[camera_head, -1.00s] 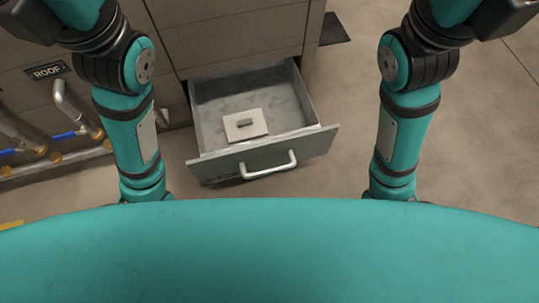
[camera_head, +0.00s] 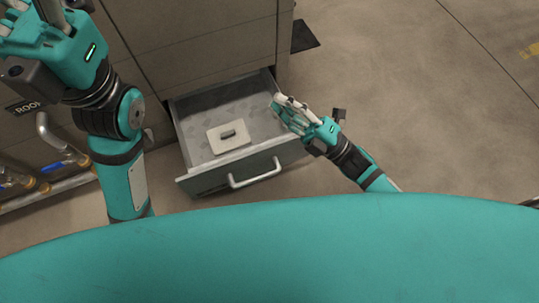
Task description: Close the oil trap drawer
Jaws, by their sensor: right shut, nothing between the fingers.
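The oil trap drawer (camera_head: 208,180) is pulled open from the grey cabinet. Its front with the silver handle (camera_head: 255,176) faces me. Inside lies a light plate with a small grip (camera_head: 232,143). My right gripper (camera_head: 279,103) is over the drawer's right side wall, fingers pointing up-left, shut and empty; I cannot tell whether it touches the wall. My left gripper (camera_head: 40,22) is raised at the top left in front of the cabinet, cut off by the frame edge; its fingers are mostly out of view.
The grey cabinet (camera_head: 210,45) stands behind the drawer. Pipes with brass fittings (camera_head: 45,150) are at the left, below a ROOF label (camera_head: 22,107). A dark mat (camera_head: 303,36) lies right of the cabinet. The floor (camera_head: 430,120) at right is clear.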

